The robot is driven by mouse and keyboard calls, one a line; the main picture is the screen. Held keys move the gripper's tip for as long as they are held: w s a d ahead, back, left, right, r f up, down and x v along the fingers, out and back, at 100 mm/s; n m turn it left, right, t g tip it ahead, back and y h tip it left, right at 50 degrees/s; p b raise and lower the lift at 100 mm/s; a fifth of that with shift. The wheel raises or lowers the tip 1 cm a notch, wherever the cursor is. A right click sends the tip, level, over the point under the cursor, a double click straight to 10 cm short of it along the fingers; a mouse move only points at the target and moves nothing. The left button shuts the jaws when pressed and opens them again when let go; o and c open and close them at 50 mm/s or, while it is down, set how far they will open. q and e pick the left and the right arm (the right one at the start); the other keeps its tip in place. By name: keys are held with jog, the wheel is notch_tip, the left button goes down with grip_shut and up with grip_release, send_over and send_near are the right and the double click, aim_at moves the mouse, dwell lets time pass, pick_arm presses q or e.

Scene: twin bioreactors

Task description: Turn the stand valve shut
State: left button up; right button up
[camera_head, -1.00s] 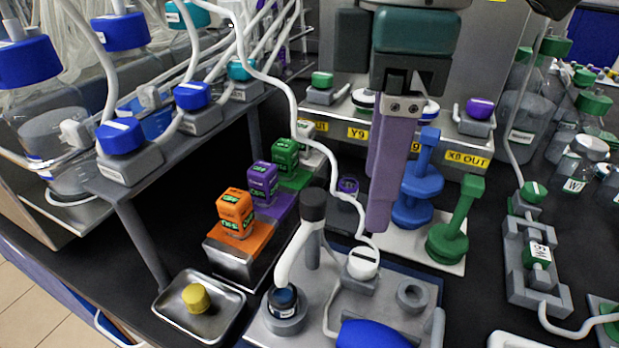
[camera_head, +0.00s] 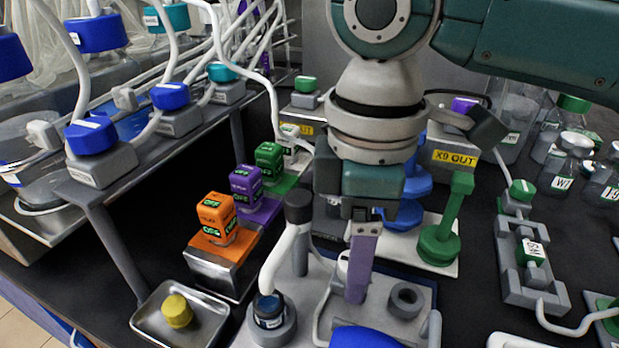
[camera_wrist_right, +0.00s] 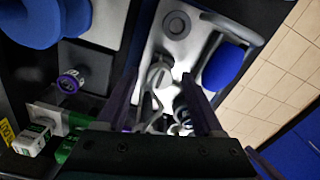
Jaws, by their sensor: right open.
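The stand valve (camera_head: 343,268) is a small white round knob on the grey stand plate (camera_head: 398,326). In the head view it is mostly hidden behind my right gripper (camera_head: 357,297), which points down over the stand. In the right wrist view the white valve (camera_wrist_right: 158,74) shows between the two purple fingers of my right gripper (camera_wrist_right: 159,77). The fingers are apart, with the valve in the gap; I cannot tell whether they touch it. White tubing runs at the valve. My left gripper is not in view.
A blue rounded part (camera_head: 368,337) and a grey ring (camera_head: 405,300) sit on the stand near the fingers. A dark-capped post (camera_head: 299,230) stands to the left. Green (camera_head: 440,240) and blue (camera_head: 405,212) pieces stand behind. A tray (camera_head: 150,322) holds a yellow knob.

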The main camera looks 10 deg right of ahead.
jog(key=shift+c, duration=0.4)
grip_shut()
